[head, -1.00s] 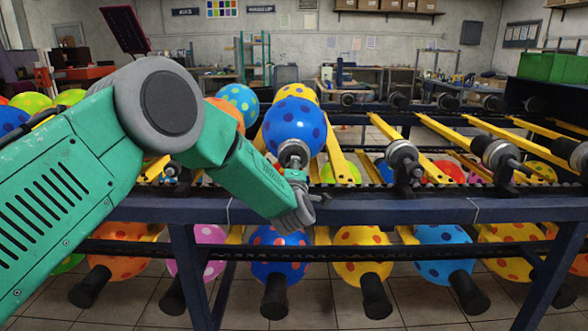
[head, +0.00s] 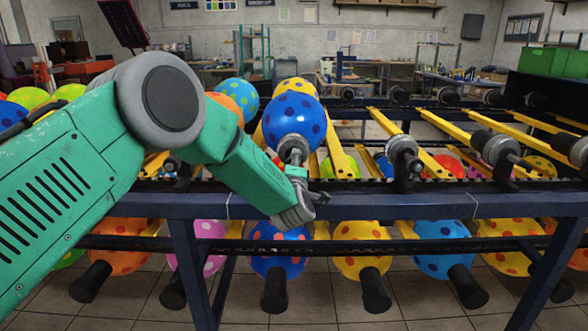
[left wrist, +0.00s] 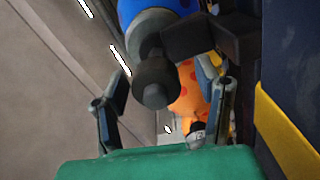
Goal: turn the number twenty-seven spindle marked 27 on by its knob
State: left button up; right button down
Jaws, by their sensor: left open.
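A blue balloon with dark dots (head: 294,119) sits on a grey metal spindle (head: 293,149) at the rack's front rail. No number 27 is legible, so I cannot confirm which spindle is marked. My left gripper (head: 308,203) is just in front of and below this spindle in the head view. In the left wrist view, the open left gripper (left wrist: 163,103) has its fingers on either side of a dark round knob (left wrist: 155,84). A gap shows on both sides, and I see no contact. A blue balloon (left wrist: 150,8) shows behind the knob. My right gripper is not in view.
The dark blue front rail (head: 400,206) runs across just behind my left gripper. Other spindles (head: 403,156) stand along it to the right. Several dotted balloons with black ends hang below, including a yellow one (head: 360,240). The floor in front is clear.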

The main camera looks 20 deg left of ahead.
pick_arm(q)
jog(key=shift+s+r, duration=0.1)
jog(key=v, duration=1.1)
jog(key=shift+s+d, duration=0.2)
jog(key=shift+s, duration=0.15)
